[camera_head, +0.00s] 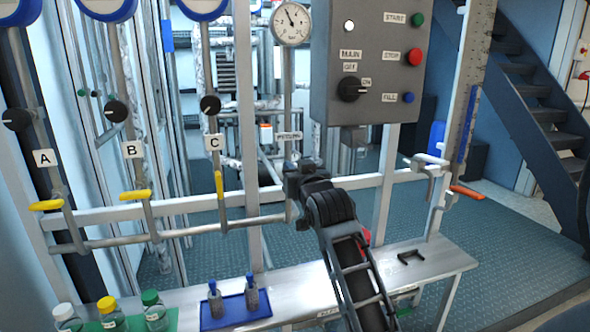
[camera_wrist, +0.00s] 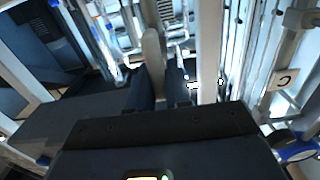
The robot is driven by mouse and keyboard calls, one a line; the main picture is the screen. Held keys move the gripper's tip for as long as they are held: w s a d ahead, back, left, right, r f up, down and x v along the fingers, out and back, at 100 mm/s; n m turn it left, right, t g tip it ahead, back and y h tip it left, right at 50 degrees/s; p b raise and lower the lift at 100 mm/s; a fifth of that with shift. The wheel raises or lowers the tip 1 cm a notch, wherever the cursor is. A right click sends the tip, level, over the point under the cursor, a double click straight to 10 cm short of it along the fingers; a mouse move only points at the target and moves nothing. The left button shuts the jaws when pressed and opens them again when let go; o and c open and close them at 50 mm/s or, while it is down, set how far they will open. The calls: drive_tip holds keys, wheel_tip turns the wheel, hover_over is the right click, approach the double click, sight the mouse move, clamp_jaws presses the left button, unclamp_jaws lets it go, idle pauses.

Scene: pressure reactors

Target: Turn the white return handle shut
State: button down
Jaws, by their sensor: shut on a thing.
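The white return handle (camera_wrist: 153,52) shows in the wrist view as a pale upright bar between the two dark fingers of my gripper (camera_wrist: 158,82). The fingers are shut on it. In the head view my gripper (camera_head: 301,172) is at the rail, by the upright pipe under the round gauge and just below a small white label (camera_head: 289,136). There my gripper hides the handle, so its angle cannot be told from that view.
Yellow handles A (camera_head: 46,205), B (camera_head: 136,195) and C (camera_head: 220,185) are to the left. A pale lever (camera_head: 430,159) and an orange handle (camera_head: 467,192) are to the right. The bench (camera_head: 300,290) below holds bottles and a blue tray (camera_head: 236,311). A grey control box (camera_head: 368,60) hangs above.

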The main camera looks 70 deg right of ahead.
drive_tip(key=m, duration=0.4)
drive_tip(key=shift+s+d+p, duration=0.2)
drive_tip(key=shift+p, duration=0.1)
drive_tip(key=shift+s+d+f+m+b, duration=0.15)
drive_tip(key=shift+f+m+b, duration=0.25)
drive_tip(key=shift+m, duration=1.85)
drive_tip(key=shift+s+d+f+m+b, duration=0.1)
drive_tip(key=shift+s+f+m+b, duration=0.25)
drive_tip(key=shift+m, duration=1.95)
drive_tip(key=shift+d+f+m+b, duration=0.2)
drive_tip(key=shift+m+b, duration=0.3)
drive_tip(key=shift+m, duration=1.75)
drive_tip(key=c, duration=1.1)
unclamp_jaws()
drive_tip(key=shift+c, duration=0.2)
